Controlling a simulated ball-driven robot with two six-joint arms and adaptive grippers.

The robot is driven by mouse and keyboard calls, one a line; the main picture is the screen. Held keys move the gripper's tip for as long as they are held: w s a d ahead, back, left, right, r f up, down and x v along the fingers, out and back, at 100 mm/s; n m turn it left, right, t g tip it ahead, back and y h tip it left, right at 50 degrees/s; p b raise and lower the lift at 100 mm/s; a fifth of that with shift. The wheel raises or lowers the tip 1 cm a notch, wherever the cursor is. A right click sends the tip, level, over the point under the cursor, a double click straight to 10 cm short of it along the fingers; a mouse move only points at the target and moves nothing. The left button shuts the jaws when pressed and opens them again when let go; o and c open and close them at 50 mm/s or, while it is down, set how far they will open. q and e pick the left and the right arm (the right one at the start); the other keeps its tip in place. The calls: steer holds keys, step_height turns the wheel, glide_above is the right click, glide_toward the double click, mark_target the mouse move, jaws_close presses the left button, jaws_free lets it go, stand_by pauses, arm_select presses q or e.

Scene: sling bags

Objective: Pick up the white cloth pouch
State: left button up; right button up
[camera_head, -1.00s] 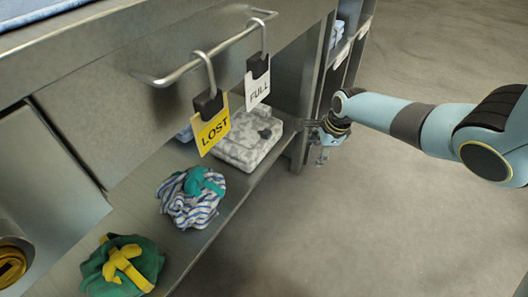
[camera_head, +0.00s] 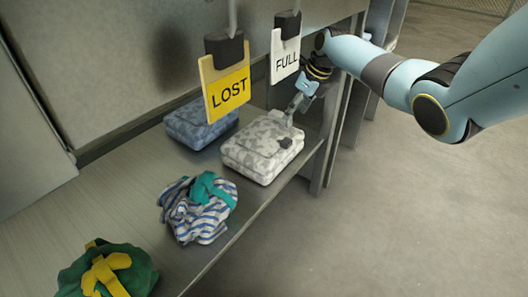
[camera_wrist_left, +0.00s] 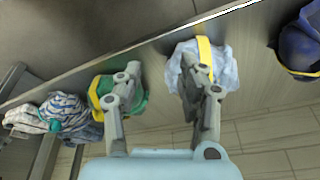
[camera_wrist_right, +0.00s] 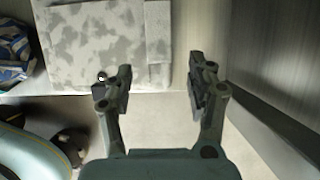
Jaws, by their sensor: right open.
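The white cloth pouch (camera_head: 250,158), mottled with grey, lies flat on the shelf below the hanging tags in the head view. It has a dark clip at its right side. It fills the upper left of the right wrist view (camera_wrist_right: 95,40). My right gripper (camera_head: 294,112) is open at the pouch's far right corner; I cannot tell whether it touches. In the right wrist view its fingers (camera_wrist_right: 160,80) are apart with nothing gripped between them. My left gripper (camera_wrist_left: 160,72) is open and empty in the left wrist view, near other bags, away from this pouch.
A blue pouch (camera_head: 200,124), a striped bundle (camera_head: 195,215) and a green bundle (camera_head: 108,275) share the shelf (camera_head: 130,200). The LOST tag (camera_head: 226,88) and FULL tag (camera_head: 285,60) hang above. A pale yellow-strapped bag (camera_wrist_left: 225,70) shows in the left wrist view.

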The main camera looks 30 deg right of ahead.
mark_target(282, 115)
steer(key=shift+w+a+f, duration=0.1)
steer(key=shift+w+a, duration=0.1)
steer(key=shift+w, duration=0.2)
steer(key=w+b, duration=0.1)
steer(key=w+a+f+b, duration=0.1)
steer(key=b, duration=0.1)
steer(key=shift+w+f, duration=0.1)
steer(key=shift+w+f+b, duration=0.2)
steer(key=shift+f+b, duration=0.25)
steer(key=shift+b, duration=0.15)
steer(key=shift+w+a+f+b, duration=0.15)
steer(key=shift+f+b, duration=0.15)
steer(key=shift+b, duration=0.1)
arm_select(q)
step_height(282, 115, down, 7)
steer(key=w+t, duration=0.2)
steer(key=t, duration=0.4)
steer(key=shift+d+f, duration=0.15)
arm_select(e)
steer(key=shift+r, duration=0.1)
jaws_close()
